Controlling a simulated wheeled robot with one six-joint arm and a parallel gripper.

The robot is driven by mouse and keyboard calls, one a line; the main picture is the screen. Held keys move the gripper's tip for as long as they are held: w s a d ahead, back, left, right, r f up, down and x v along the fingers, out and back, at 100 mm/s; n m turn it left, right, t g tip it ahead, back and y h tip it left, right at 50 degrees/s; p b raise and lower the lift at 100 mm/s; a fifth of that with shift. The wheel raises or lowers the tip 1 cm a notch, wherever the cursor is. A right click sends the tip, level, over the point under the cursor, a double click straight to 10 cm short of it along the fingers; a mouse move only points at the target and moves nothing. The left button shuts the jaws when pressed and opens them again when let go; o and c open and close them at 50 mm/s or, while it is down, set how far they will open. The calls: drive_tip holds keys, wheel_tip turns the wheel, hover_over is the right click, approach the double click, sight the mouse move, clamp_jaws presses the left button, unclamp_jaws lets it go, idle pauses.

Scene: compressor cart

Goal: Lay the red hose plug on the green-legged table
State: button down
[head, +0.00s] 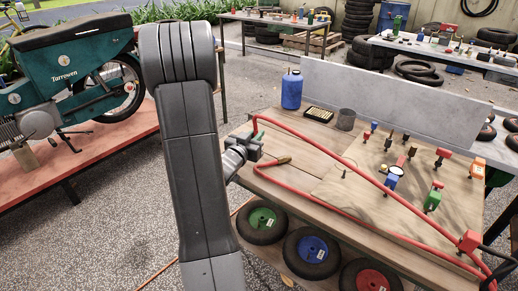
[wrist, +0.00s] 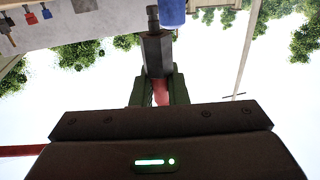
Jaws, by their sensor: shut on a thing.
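My gripper (head: 258,143) is at the left end of the wooden cart top, seen from the side past my arm. In the wrist view my gripper (wrist: 160,95) is shut on the plug, a red piece (wrist: 160,92) between the fingers with a grey hexagonal body (wrist: 156,55) and a narrow dark tip beyond. The red hose (head: 350,163) passes close by the gripper and loops over the cart to the right; whether it joins the held plug is hidden. Tables stand at the back left (head: 271,22) and back right (head: 420,45); I cannot make out green legs on either.
A motorcycle (head: 75,85) is on a red platform at left.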

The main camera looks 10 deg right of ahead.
drive_tip(key=shift+f, duration=2.3)
drive_tip(key=shift+b, duration=0.35)
drive_tip(key=shift+f, duration=0.2)
drive_tip(key=c, duration=1.4)
unclamp_jaws()
drive_tip(key=shift+c, duration=0.2)
drive_tip(key=shift+r, duration=0.2)
drive_tip(key=shift+s+a, duration=0.15)
drive_tip(key=shift+a, duration=0.05)
drive_tip(key=v, duration=1.1)
drive_tip(key=shift+s+b, duration=0.3)
drive_tip(key=shift+b, duration=0.05)
